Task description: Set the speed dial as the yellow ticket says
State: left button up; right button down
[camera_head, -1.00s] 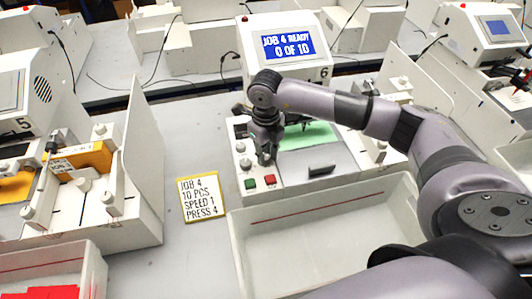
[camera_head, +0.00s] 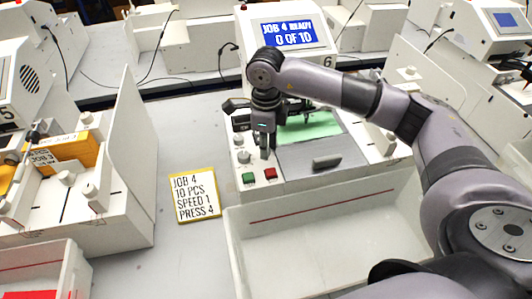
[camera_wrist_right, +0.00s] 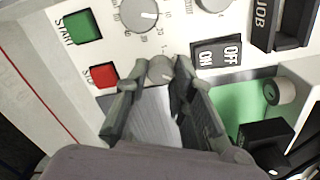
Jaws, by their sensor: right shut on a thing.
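The yellow-edged ticket (camera_head: 195,196) lies on the table left of the machine and reads "JOB 4, 10 PCS, SPEED 1, PRESS 4". My right gripper (camera_head: 264,147) points down at the machine's control panel. In the right wrist view its fingers (camera_wrist_right: 150,88) are shut on a small grey dial (camera_wrist_right: 160,68). The dial's label is not readable, and the fingers hide it in the head view. My left gripper is not in view.
Beside the gripped dial are a larger numbered dial (camera_wrist_right: 140,14), a green START button (camera_wrist_right: 83,26), a red STOP button (camera_wrist_right: 103,75) and an ON/OFF switch (camera_wrist_right: 216,55). An empty white tray (camera_head: 330,235) stands in front. A white side panel (camera_head: 125,150) stands left of the ticket.

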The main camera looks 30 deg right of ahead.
jog(key=shift+n+b, duration=1.1)
jog(key=shift+n, duration=0.1)
jog(key=c, duration=1.4)
grip_release()
jog(key=shift+o, duration=0.2)
